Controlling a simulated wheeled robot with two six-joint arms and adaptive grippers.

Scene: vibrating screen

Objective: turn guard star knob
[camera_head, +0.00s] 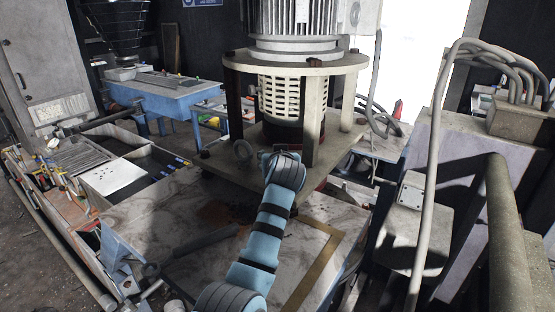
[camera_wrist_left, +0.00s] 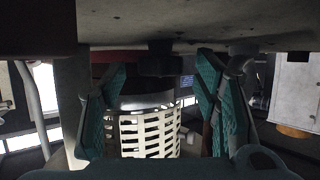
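The pale slotted guard (camera_head: 283,98) stands upright between two plates under the grey motor. In the left wrist view, the same guard (camera_wrist_left: 145,135) shows behind and between my fingers. A dark knob-like part (camera_wrist_left: 162,59), possibly the star knob, sits at the plate edge between the fingers; its shape is too dark to be sure. My left gripper (camera_wrist_left: 163,90) is open, its two teal fingers apart on either side of that part, with no clear contact. In the head view my blue arm reaches to the plates and its wrist hides the fingers and knob. My right gripper is not in view.
Thick posts (camera_head: 313,130) join the upper plate (camera_head: 345,62) to the lower plate (camera_head: 345,142) around the guard. The rusty metal deck (camera_head: 200,215) lies below. A pale bent pipe (camera_head: 435,160) and a grey cabinet (camera_head: 465,160) stand at the right.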

